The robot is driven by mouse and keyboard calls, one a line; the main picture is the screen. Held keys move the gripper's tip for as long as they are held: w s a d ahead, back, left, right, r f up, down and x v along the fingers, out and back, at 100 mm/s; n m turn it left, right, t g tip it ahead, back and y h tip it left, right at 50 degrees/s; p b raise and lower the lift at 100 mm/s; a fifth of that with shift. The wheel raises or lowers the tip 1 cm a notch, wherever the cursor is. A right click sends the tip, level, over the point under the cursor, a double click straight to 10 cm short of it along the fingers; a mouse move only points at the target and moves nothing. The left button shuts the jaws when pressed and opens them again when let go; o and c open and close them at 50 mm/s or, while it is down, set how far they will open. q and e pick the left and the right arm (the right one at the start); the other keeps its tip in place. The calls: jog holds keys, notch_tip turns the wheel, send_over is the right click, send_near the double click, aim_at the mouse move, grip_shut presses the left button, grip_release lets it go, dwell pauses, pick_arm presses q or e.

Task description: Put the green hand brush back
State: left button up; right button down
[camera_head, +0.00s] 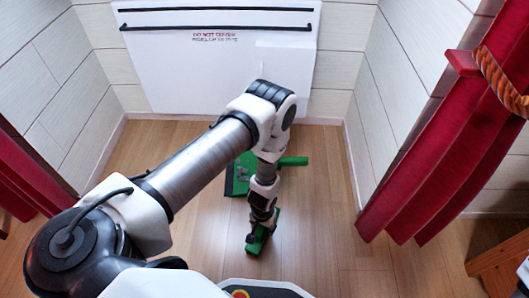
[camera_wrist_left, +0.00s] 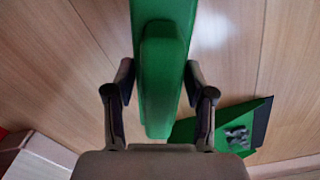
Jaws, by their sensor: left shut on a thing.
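The green hand brush (camera_head: 262,236) is in my left gripper (camera_head: 257,228), low over the floor in the middle of the head view. In the left wrist view the brush (camera_wrist_left: 165,75) runs lengthwise between the two fingers, which are shut on it from both sides. I cannot tell whether it touches the floor. A green dustpan (camera_head: 238,180) lies on the floor behind the brush, partly hidden by my left arm, its handle pointing right. It also shows in the left wrist view (camera_wrist_left: 212,125), with some grey bits in it. My right gripper is not in view.
A white heater (camera_head: 215,60) is on the back wall, with a red-lettered notice. Red curtains hang at right (camera_head: 430,150) and left. A wooden piece (camera_head: 498,262) stands at the lower right. The wooden floor (camera_head: 320,230) right of the brush is clear.

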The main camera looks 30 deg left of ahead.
pick_arm(q)
jog(key=shift+r, duration=0.2)
jog(key=shift+f, duration=0.15)
jog(key=o, duration=1.4)
notch_tip(320, 180, up, 12)
jog(key=p, duration=0.6)
jog(key=s+r+m, duration=0.1)
jog(key=s+r, duration=0.4)
jog(key=s, duration=0.3)
jog(key=s+r, duration=0.4)
jog(key=s, duration=0.3)
notch_tip(320, 180, up, 38)
jog(key=p, duration=3.8)
jog(key=shift+d+r, duration=0.25)
jog(key=shift+d, duration=0.05)
